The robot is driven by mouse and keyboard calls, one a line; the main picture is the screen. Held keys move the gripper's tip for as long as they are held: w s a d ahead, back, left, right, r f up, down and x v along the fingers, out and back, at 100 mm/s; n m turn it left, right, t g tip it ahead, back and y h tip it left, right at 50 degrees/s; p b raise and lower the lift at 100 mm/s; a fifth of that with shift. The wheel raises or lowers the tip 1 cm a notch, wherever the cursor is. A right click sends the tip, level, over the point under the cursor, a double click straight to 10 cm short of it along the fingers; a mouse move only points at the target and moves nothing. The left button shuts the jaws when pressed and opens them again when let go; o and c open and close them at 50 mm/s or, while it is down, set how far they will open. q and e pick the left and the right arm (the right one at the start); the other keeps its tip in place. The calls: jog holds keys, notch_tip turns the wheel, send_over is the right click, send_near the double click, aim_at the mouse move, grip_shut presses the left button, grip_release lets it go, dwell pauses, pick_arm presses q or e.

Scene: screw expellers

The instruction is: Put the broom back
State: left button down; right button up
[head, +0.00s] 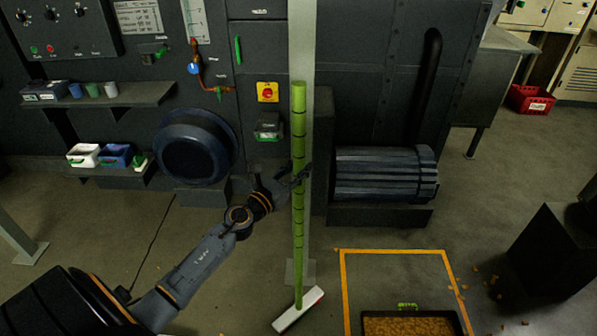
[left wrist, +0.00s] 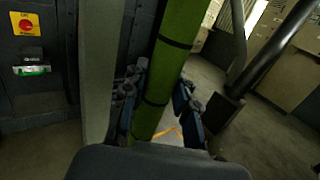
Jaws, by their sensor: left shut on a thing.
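The broom (head: 298,222) has a long green handle with dark bands and a white and red head at its foot. It stands nearly upright in the head view, in front of a pale post, with its head at the floor. My left gripper (head: 297,177) is shut on the handle around its middle. In the left wrist view the green handle (left wrist: 170,60) runs between the fingers of my left gripper (left wrist: 158,110). I cannot tell whether the broom head touches the floor. My right gripper is not in view.
A pale post (head: 302,40) stands behind the broom. A yellow floor outline (head: 395,251) surrounds a dark tray (head: 455,319) of orange-brown pieces at the lower right, with scattered pieces beside it. Dark machinery (head: 380,175) lines the back. Open floor lies left of the broom.

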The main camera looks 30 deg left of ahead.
pick_arm(q)
jog(key=shift+r, duration=0.15)
jog(key=c, duration=1)
grip_release()
jog(key=shift+f, duration=0.2)
jog(key=shift+c, duration=0.2)
jog(key=shift+r, duration=0.1)
